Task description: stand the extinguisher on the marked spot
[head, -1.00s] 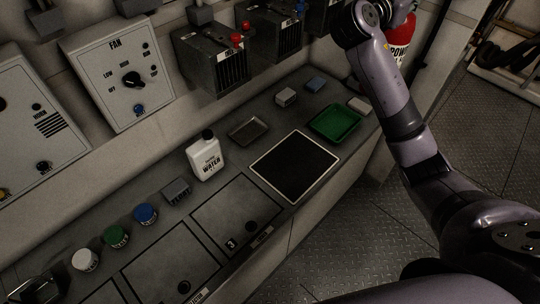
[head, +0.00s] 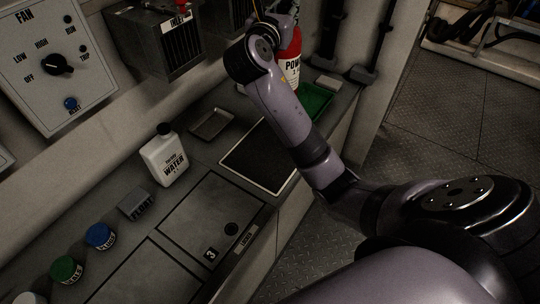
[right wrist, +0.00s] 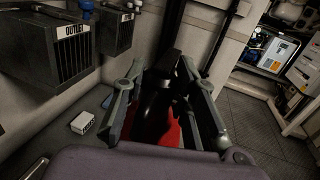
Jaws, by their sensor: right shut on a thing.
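The red extinguisher (head: 289,68) with a white label shows upright behind my right arm in the head view. Its base is hidden, so I cannot tell whether it touches the counter. In the right wrist view its red body (right wrist: 172,134) and black top lie between the fingers of my right gripper (right wrist: 162,72), which is shut on it. A black square with a white outline (head: 256,152), apparently the marked spot, lies on the counter, nearer than the extinguisher and to its lower left. My arm covers its right part. My left gripper is not in view.
A green tray (head: 318,98) lies right beside the extinguisher. A grey tray (head: 210,124) and a white water bottle (head: 165,158) are left of the square. Wall boxes (head: 160,38) overhang the counter's back. Floor lies beyond its right edge.

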